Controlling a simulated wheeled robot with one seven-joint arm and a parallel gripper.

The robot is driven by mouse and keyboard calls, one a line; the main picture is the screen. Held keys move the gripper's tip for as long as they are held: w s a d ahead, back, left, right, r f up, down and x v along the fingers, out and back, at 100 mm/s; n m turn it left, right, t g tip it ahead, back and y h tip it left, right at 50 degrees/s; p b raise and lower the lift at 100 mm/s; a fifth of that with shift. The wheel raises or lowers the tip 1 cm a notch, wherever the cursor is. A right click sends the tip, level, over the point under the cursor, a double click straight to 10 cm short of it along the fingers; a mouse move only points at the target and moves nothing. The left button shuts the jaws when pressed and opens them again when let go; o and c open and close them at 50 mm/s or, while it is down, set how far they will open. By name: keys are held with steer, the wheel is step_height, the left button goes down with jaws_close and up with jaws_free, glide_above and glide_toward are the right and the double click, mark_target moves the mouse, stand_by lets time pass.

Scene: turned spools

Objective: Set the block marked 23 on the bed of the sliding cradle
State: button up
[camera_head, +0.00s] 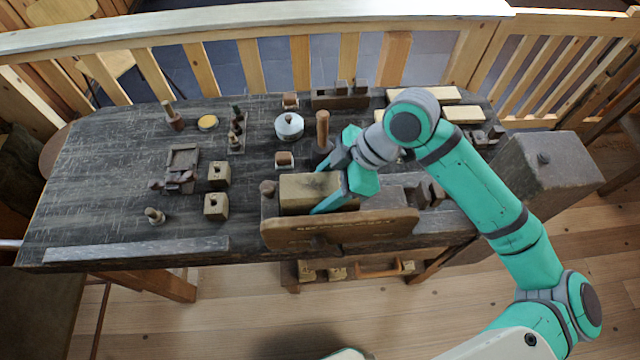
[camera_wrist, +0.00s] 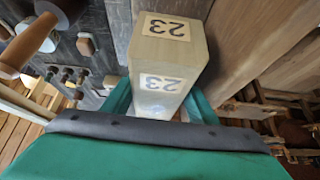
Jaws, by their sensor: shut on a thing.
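The block marked 23 (camera_head: 303,190) is a long pale wooden block; its two "23" labels show in the wrist view (camera_wrist: 172,55). My gripper (camera_head: 326,186) is shut on it, with one teal finger on each long side; the fingers also flank it in the wrist view (camera_wrist: 160,100). In the head view the block appears over a dark wooden fixture with a brown front board (camera_head: 340,231), which looks like the sliding cradle. The front board and my gripper hide the bed. I cannot tell whether the block touches the bed.
A peg with an upright handle (camera_head: 322,130) stands just behind the block. Two small pale blocks (camera_head: 216,206) stand to the left, near a dark square tray (camera_head: 183,160). A metal round pot (camera_head: 289,126) is behind. The table's front left is mostly clear.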

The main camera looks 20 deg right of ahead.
steer(key=shift+f, duration=2.4)
steer(key=shift+s+a+f, duration=0.1)
steer(key=shift+f, duration=0.3)
steer(key=o, duration=1.4)
steer(key=shift+o, duration=0.3)
steer(key=shift+r, duration=3.9)
steer(key=shift+o, duration=0.5)
steer(key=shift+r, duration=0.3)
